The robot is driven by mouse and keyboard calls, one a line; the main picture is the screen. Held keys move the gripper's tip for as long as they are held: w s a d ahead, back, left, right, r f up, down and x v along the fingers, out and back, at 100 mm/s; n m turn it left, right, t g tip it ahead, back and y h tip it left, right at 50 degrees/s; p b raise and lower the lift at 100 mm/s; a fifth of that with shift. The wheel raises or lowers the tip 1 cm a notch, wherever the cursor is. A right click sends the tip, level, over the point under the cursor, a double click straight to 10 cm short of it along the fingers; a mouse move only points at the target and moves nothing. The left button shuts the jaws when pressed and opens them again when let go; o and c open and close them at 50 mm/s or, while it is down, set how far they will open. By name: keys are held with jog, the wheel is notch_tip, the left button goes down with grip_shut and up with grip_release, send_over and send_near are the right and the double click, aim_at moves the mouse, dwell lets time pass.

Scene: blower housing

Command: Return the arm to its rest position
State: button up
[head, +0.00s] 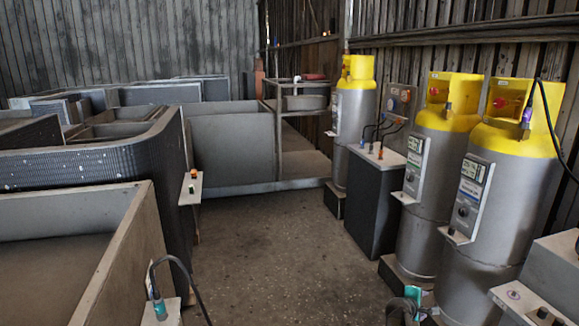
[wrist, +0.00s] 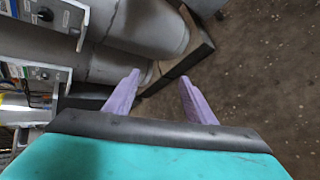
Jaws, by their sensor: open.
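My gripper (wrist: 160,77) shows in the wrist view with its two purple fingers spread apart and nothing between them. Its teal body fills the bottom of that view. Beyond the fingers are grey cylinders (wrist: 145,22), a dark base edge (wrist: 185,62) and the speckled floor (wrist: 255,70). The fingers look apart from these things. In the head view a small dark and teal part shows at the bottom edge, right of centre; I cannot tell whether it is my arm. The rest of my arm is not clearly seen.
Silver cylinders with yellow tops (head: 355,120) (head: 435,160) (head: 500,180) line the right side, with a dark box (head: 372,205) between them. Large grey bins (head: 70,240) and a black-ribbed housing (head: 90,160) stand at the left. The concrete floor (head: 275,250) between is clear.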

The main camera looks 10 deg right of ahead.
jog(key=s+a+f+g+y+p, duration=0.1)
jog(key=s+a+f+y, duration=0.15)
jog(key=a+f, duration=0.5)
jog(key=s+a+f+m+g+y+p, duration=0.1)
jog(key=s+a+f, duration=0.35)
jog(key=a, duration=0.55)
jog(key=s+a+f+g+y+p, duration=0.1)
jog(key=s+a+f, duration=0.2)
jog(key=a+f, duration=0.45)
jog(key=s+a+f+m+g+y, duration=0.2)
jog(key=s+a+m+g, duration=0.2)
jog(key=s+a, duration=0.5)
jog(key=s+a+f+m+g+y, duration=0.3)
jog(key=s+a, duration=0.7)
jog(key=s, duration=0.7)
jog(key=shift+s+a+f+m+g+p, duration=0.15)
jog(key=shift+a+f+m+g+p, duration=0.2)
jog(key=shift+m+g, duration=0.35)
jog(key=shift+y, duration=0.25)
jog(key=c, duration=0.5)
jog(key=shift+d, duration=0.1)
